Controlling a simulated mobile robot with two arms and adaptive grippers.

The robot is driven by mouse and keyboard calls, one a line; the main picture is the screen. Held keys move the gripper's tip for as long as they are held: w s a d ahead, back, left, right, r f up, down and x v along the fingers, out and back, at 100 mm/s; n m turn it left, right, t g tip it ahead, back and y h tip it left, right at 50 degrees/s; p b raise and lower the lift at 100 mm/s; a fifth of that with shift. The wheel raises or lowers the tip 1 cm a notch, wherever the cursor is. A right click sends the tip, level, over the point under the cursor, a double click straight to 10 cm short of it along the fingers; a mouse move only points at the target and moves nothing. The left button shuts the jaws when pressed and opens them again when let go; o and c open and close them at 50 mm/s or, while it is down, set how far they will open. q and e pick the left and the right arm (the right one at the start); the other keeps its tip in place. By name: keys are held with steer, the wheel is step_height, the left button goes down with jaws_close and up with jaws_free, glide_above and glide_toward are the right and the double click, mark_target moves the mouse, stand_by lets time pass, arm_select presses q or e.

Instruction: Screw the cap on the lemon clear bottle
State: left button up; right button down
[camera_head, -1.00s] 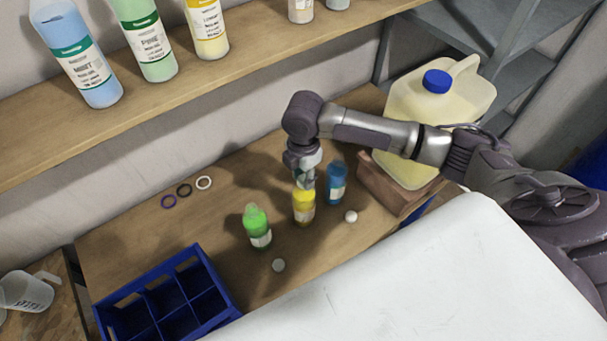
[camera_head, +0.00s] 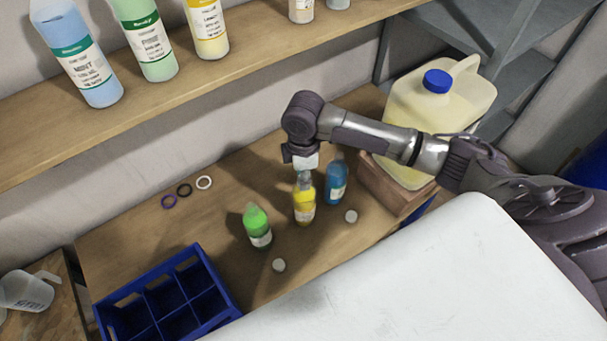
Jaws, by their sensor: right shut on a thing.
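The lemon bottle (camera_head: 304,207) is a small clear bottle with yellow contents and a pale label, upright on the wooden table between a green bottle (camera_head: 257,226) and a blue bottle (camera_head: 336,184). My right gripper (camera_head: 304,183) points down right over its neck, shut on the cap, which the fingers mostly hide. I cannot tell how the cap sits on the neck. My left gripper is not in view.
A blue divided crate (camera_head: 222,318) stands at the front left. Three rings (camera_head: 184,190) lie at the back left. A large jug (camera_head: 440,105) with a blue cap stands on a wooden block (camera_head: 385,190) at right. A shelf (camera_head: 150,110) with bottles runs behind.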

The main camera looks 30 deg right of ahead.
steer(key=m, duration=0.5)
steer(key=shift+s+f+m, duration=0.1)
steer(key=shift+f+m, duration=0.05)
steer(key=shift+m, duration=0.25)
steer(key=c, duration=1)
jaws_free()
steer(key=n, duration=0.4)
steer(key=shift+n, duration=1)
